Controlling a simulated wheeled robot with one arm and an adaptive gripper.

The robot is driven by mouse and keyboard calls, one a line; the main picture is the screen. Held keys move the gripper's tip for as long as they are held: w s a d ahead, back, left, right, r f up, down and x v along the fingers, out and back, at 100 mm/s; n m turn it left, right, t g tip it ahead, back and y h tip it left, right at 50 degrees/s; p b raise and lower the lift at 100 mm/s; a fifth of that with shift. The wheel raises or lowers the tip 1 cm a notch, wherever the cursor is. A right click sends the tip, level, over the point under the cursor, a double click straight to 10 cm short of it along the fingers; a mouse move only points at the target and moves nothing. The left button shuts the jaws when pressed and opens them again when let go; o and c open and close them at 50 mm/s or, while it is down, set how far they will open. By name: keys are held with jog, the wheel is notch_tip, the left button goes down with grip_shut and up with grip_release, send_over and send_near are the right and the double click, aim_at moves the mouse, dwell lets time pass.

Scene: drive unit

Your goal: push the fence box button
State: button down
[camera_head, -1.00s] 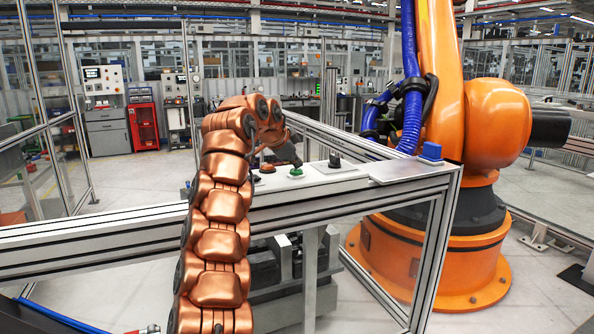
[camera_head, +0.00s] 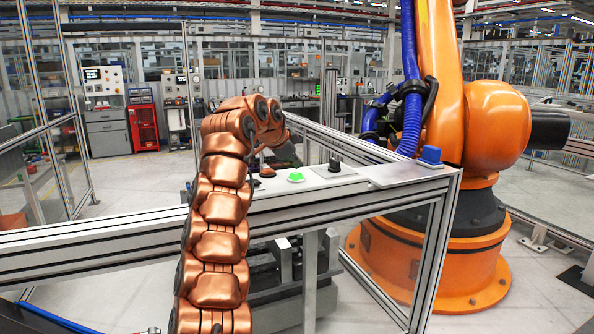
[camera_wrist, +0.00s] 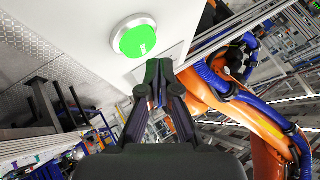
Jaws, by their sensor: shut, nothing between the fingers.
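The fence box (camera_head: 318,173) is a light grey panel on top of the fence rail. Its green button (camera_head: 295,177) is bright, as if lit. In the wrist view the same green button (camera_wrist: 137,40) sits in a white ring on the pale box face. My gripper (camera_wrist: 157,84) is shut and empty, its fingertips just below the button in that picture and apart from it, with a green tint on them. In the head view my copper arm hides most of the gripper; a dark part of it (camera_head: 284,153) shows behind the button.
The metal fence rail (camera_head: 100,232) crosses in front. A large orange robot (camera_head: 432,245) stands right, inside the fence.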

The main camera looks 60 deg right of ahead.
aim_at(295, 174)
jog(key=shift+r, duration=0.25)
notch_tip(295, 174, up, 6)
jog(key=p, duration=0.5)
jog(key=shift+f+p, duration=0.15)
jog(key=shift+p, duration=0.2)
jog(key=shift+w, duration=0.1)
dwell(0.3)
